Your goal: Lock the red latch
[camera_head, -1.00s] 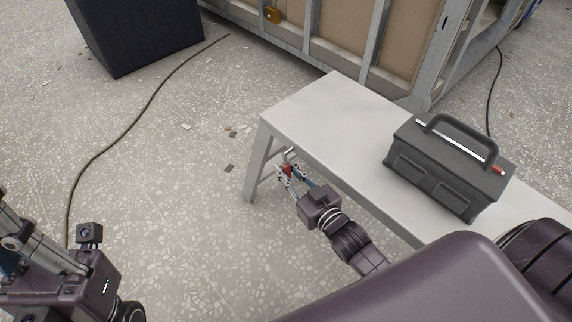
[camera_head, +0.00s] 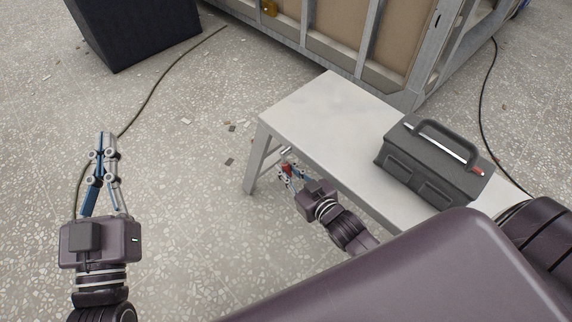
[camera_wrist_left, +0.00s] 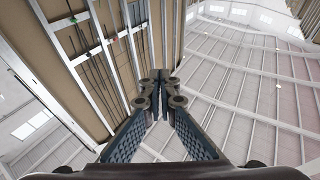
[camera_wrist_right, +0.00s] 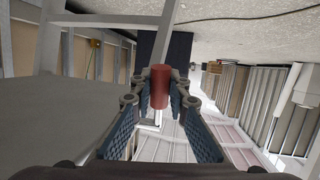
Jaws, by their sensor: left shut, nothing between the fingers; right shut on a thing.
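My right gripper (camera_head: 286,170) is shut on a small red cylinder (camera_wrist_right: 160,85), low beside the left end of the white bench. The red piece (camera_head: 287,167) also shows between its fingertips in the head view, with a silvery part just above it. I cannot tell whether this is the red latch or a loose tool. My left gripper (camera_head: 105,140) is shut and empty above the floor at the left; its closed fingers also show in the left wrist view (camera_wrist_left: 160,90).
A black box (camera_head: 140,30) and a dark cable (camera_head: 160,80) lie beyond the left gripper. A framed wall panel (camera_head: 335,35) stands behind the bench.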

